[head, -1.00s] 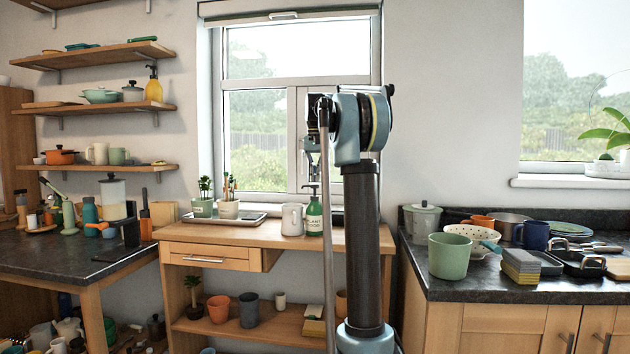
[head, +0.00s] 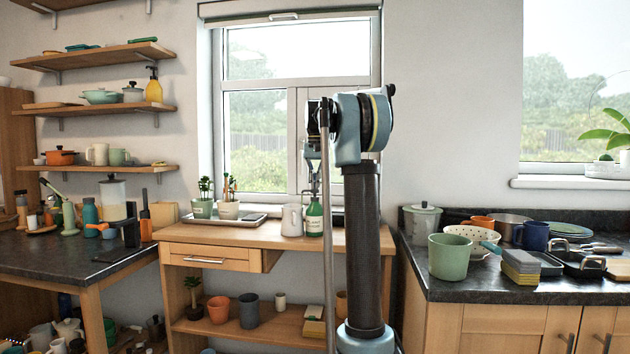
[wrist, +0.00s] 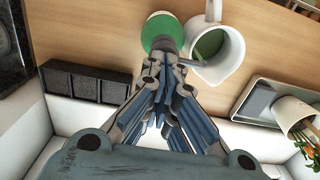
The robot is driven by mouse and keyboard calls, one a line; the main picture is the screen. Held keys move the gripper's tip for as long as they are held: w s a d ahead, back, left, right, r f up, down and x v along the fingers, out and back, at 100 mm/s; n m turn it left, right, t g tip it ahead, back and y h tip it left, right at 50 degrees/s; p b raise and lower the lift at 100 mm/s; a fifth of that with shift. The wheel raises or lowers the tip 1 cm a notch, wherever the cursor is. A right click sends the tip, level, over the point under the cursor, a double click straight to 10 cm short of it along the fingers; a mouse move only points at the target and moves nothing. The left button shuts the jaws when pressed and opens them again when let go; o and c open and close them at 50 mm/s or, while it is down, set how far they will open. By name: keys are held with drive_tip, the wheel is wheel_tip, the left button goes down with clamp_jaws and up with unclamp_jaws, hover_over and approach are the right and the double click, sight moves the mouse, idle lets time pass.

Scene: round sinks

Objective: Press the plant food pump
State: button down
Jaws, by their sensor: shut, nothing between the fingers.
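The plant food bottle (head: 314,222) is green with a white label and stands upright on the wooden table. In the wrist view the bottle's green top (wrist: 160,30) shows, with its pump (wrist: 165,46) partly hidden by my fingertips. My gripper (head: 313,190) is directly above the bottle, pointing down, with its fingers shut and nothing between them. In the wrist view my gripper (wrist: 170,58) has its tips over the pump and looks to be touching it or very close.
A white pitcher (head: 292,220) stands just left of the bottle; it also shows in the wrist view (wrist: 228,62). A tray (head: 250,221) with potted plants is further left. The table front (head: 225,235) is clear.

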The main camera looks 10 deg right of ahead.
wheel_tip(320, 180, up, 14)
idle(0.7)
idle(1.9)
